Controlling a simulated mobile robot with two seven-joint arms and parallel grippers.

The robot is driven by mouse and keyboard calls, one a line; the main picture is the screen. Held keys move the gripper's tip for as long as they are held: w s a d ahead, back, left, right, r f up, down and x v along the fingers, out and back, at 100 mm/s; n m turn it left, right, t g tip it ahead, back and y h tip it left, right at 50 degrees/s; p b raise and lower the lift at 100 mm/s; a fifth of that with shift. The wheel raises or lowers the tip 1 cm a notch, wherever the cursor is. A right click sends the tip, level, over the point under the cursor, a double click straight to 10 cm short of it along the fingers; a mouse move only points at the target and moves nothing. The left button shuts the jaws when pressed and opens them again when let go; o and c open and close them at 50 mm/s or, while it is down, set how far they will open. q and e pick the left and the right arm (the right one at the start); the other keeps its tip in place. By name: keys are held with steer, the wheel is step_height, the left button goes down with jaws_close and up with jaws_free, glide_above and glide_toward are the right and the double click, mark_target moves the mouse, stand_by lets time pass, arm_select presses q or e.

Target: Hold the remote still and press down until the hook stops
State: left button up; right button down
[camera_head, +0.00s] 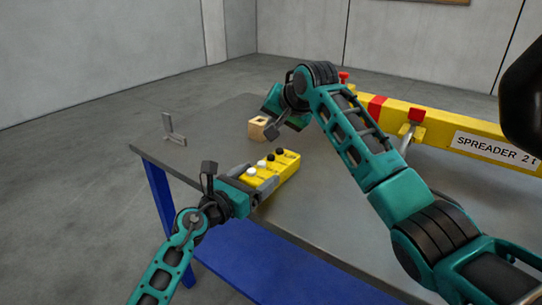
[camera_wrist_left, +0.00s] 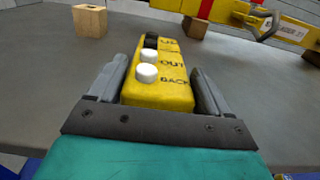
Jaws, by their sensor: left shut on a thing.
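The yellow remote (camera_head: 280,171) lies along the table near its front edge, with white and black buttons on its top. My left gripper (camera_head: 251,187) is shut on the near end of the remote. In the left wrist view, the remote (camera_wrist_left: 160,92) sits between the two grey fingers, with white buttons near and black ones farther off. My right gripper (camera_head: 272,131) is above the table beyond the remote, beside a wooden block, apart from the buttons. Its fingers are partly hidden, so its opening is unclear. I cannot make out the hook clearly.
The wooden block (camera_head: 258,128) with a hole stands behind the remote. A grey L-shaped bracket (camera_head: 174,130) stands at the table's left. A long yellow spreader beam (camera_head: 440,127) with red parts lies along the back right. The table (camera_head: 215,135) is bare between bracket and remote.

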arm_select(q)
steer(key=o, duration=1.3)
